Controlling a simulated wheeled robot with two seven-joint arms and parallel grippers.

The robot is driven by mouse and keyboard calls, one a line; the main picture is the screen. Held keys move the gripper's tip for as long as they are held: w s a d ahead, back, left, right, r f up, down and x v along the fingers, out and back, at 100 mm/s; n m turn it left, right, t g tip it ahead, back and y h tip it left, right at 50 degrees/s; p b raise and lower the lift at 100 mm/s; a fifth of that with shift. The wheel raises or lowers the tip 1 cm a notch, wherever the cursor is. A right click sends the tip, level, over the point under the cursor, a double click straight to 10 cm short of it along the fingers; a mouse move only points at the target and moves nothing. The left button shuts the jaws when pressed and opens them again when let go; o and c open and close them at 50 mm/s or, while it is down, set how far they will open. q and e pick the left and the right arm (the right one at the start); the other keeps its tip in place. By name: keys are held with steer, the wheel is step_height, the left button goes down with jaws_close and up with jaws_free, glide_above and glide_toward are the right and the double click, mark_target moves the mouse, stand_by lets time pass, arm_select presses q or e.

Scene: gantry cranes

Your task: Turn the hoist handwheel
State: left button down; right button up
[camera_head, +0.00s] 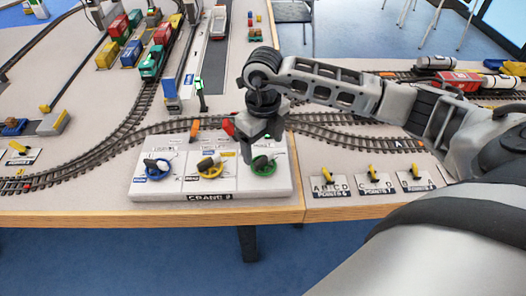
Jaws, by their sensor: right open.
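A white control panel (220,196), marked as a crane panel on its front plate, lies near the table's front edge. It carries a blue handwheel (158,170), a yellow handwheel (210,166) and a green handwheel (263,166) in a row. The small labels above the wheels are too blurred to tell which one is the hoist. My right gripper (247,158) points down at the left side of the green wheel, is open and hides part of that wheel's surroundings. I cannot tell whether it touches the wheel. My left gripper is not in view.
Railway tracks (335,132) curve behind the panel. A green locomotive (153,63) and container wagons stand at the back left. Yellow point levers (372,173) sit on plates to the right. An orange lever (194,132) stands behind the panel. The floor in front is clear.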

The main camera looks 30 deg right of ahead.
mark_target(263, 157)
steer(key=shift+f, duration=2.15)
steer(key=c, duration=1)
